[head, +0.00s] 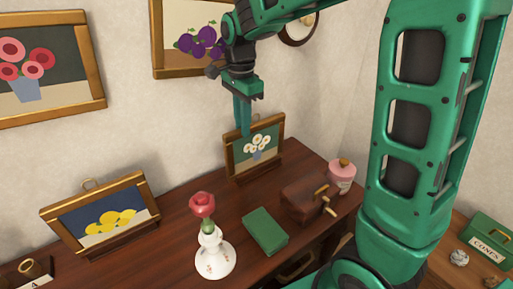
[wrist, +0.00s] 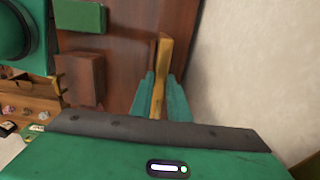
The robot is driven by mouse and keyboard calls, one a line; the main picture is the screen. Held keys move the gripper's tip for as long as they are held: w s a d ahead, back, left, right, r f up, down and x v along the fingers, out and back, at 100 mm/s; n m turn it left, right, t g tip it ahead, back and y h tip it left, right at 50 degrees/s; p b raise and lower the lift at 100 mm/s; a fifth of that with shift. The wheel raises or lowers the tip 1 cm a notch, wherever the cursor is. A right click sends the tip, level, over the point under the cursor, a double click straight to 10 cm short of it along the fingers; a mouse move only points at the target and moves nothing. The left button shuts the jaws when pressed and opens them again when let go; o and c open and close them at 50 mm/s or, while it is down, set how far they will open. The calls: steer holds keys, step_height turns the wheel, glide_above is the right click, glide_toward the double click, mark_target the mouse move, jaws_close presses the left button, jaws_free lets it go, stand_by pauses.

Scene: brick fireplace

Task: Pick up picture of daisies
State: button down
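The picture of daisies (head: 256,146) has a gold frame and white flowers on a dark and green ground. It stands leaning slightly back at the rear of the dark wooden tabletop, near the wall. My gripper (head: 244,132) points down at its upper edge, left of the middle. In the wrist view the gold frame (wrist: 161,68) appears edge-on, between the two green fingers of my gripper (wrist: 161,85). The fingers are apart, one on each side of the frame; whether they touch it is hard to see. The picture's face is hidden in the wrist view.
A green book (head: 265,231), a brown box with a handle (head: 305,202) and a pink-topped jar (head: 341,176) are near the picture. The wall is close behind.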

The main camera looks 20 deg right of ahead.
steer(key=shift+r, duration=0.15)
steer(key=shift+r, duration=0.7)
steer(key=shift+d+r, duration=0.25)
steer(key=shift+r, duration=0.75)
steer(key=s+d, duration=0.2)
steer(key=d, duration=0.6)
steer(key=s+d, duration=0.3)
steer(key=d, duration=0.5)
steer(key=shift+s+d, duration=0.3)
steer(key=shift+f, duration=0.1)
